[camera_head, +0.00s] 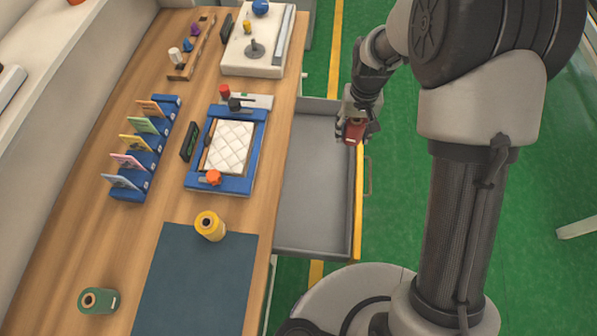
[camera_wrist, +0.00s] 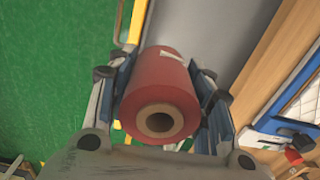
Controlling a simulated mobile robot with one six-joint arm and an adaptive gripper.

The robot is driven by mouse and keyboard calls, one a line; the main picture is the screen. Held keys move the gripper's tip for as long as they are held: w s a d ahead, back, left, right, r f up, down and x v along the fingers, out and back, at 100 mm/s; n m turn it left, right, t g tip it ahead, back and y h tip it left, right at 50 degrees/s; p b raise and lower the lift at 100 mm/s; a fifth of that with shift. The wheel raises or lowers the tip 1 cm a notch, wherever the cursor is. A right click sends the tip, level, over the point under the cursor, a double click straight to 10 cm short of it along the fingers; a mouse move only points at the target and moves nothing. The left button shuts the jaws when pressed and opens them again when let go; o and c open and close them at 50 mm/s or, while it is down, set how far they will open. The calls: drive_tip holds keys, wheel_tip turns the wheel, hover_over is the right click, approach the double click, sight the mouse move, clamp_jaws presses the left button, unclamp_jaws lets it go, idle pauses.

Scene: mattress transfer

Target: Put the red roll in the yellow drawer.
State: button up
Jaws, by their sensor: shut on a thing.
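The red roll (camera_head: 354,131) is held in my gripper (camera_head: 356,118). In the wrist view the red roll (camera_wrist: 160,95) sits between both fingers of my gripper (camera_wrist: 160,98), its hollow cardboard core facing the camera. The open drawer (camera_head: 312,185) has a grey inside and a yellow front edge (camera_head: 358,200) with a handle. In the head view the gripper and roll overlap the drawer's front edge near its far end. The drawer floor (camera_wrist: 215,30) also shows in the wrist view, and its visible part is empty.
Green floor (camera_head: 400,200) lies right of the drawer.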

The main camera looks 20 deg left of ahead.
drive_tip(key=n, duration=0.2)
hover_over(311, 169)
wheel_tip(311, 169, down, 4)
wheel_tip(311, 169, down, 15)
drive_tip(key=b, duration=0.3)
drive_tip(key=shift+w+a+r, duration=0.1)
drive_tip(key=shift+r, duration=0.1)
drive_tip(key=shift+f+b, duration=0.7)
drive_tip(key=shift+f, duration=1.65)
drive_tip(key=shift+f, duration=0.2)
drive_tip(key=o, duration=1.2)
drive_tip(key=shift+o, duration=0.2)
drive_tip(key=shift+r, duration=0.1)
wheel_tip(311, 169, up, 12)
drive_tip(key=p, duration=0.3)
